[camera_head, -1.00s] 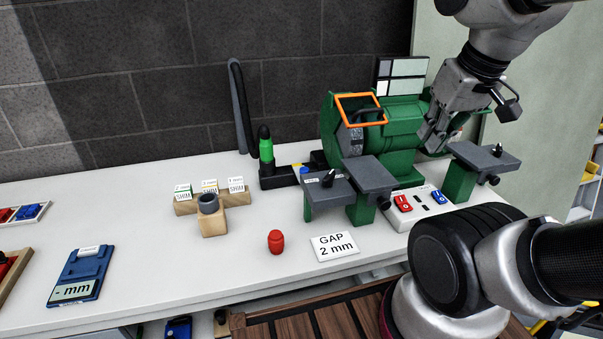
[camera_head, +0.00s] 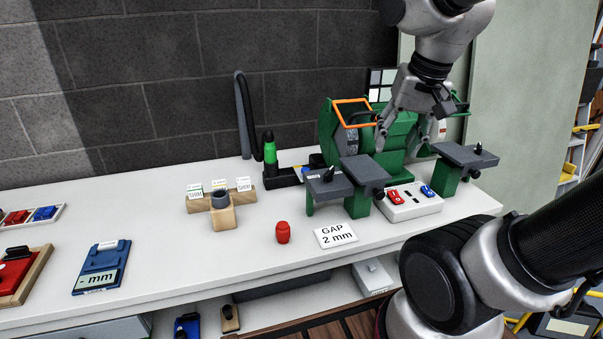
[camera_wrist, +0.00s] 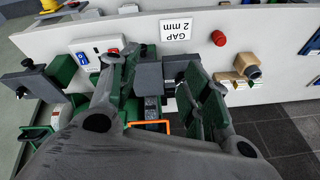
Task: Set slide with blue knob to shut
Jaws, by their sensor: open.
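A green bench grinder (camera_head: 398,150) with grey tool rests stands on the white bench, an orange-framed shield (camera_head: 352,113) on its left end. Left of it is a black duct piece (camera_head: 278,177) with a green-collared hose fitting (camera_head: 269,150). A small blue spot shows beside the rest in the wrist view, too small to identify. My gripper (camera_head: 408,133) is open and empty, pointing down over the grinder; its spread fingers (camera_wrist: 160,62) show in the wrist view.
A switch box (camera_head: 410,203) with red and blue rockers sits before the grinder. A "GAP 2 mm" card (camera_head: 336,235), red knob-like piece (camera_head: 282,232), wooden block (camera_head: 222,214) and shim holder (camera_head: 220,199) stand left. The bench's front strip is mostly clear.

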